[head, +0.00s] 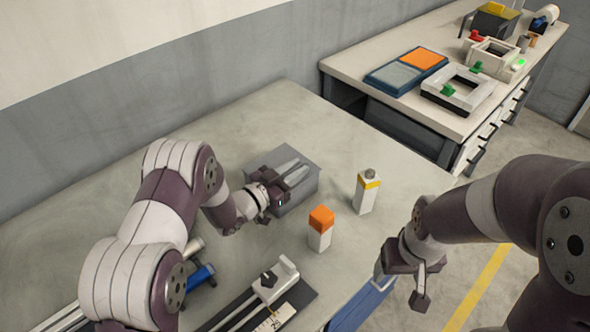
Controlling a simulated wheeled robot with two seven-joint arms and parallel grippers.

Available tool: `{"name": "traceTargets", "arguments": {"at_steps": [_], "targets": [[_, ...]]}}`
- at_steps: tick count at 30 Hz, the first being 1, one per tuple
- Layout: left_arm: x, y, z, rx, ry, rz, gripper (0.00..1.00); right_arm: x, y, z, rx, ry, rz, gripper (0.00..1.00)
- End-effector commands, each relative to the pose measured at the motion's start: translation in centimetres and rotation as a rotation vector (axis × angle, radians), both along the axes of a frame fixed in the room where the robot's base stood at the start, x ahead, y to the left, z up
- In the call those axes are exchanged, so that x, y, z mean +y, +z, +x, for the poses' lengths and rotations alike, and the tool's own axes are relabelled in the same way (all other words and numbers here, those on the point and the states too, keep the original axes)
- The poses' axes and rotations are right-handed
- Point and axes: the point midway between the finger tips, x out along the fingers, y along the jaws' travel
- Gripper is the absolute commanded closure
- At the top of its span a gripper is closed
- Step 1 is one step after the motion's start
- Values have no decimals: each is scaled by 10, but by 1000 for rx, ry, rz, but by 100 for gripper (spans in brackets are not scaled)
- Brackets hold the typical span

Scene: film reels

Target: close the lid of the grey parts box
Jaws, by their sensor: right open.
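The grey parts box (309,187) sits on the near table, close to its far edge. My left gripper (292,174) reaches over the box from the left and covers much of its top. The gripper's fingers lie at or just above the box; I cannot tell whether they touch it or whether they are open. How far the lid is open is hidden too. My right gripper (411,283) is open and empty, off the right edge of the table and apart from the box.
A slide fixture (270,293) lies at the front. The back bench (345,65) holds trays and frames.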

Motion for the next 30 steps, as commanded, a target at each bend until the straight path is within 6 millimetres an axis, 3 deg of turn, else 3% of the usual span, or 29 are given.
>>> {"name": "traceTargets", "arguments": {"at_steps": [11, 14, 24, 30], "targets": [[3, -1, -2, 1, 0, 0, 63, 0, -1, 0, 0, 0, 0, 28], [14, -2, -13, 2, 3, 1, 63, 0, -5, 0, 0, 0, 0, 28], [76, -2, -75, 3, 5, -2, 63, 0, -18, 0, 0, 0, 0, 28], [90, -1, -90, 2, 1, -1, 63, 0, -19, 0, 0, 0, 0, 28]]}}
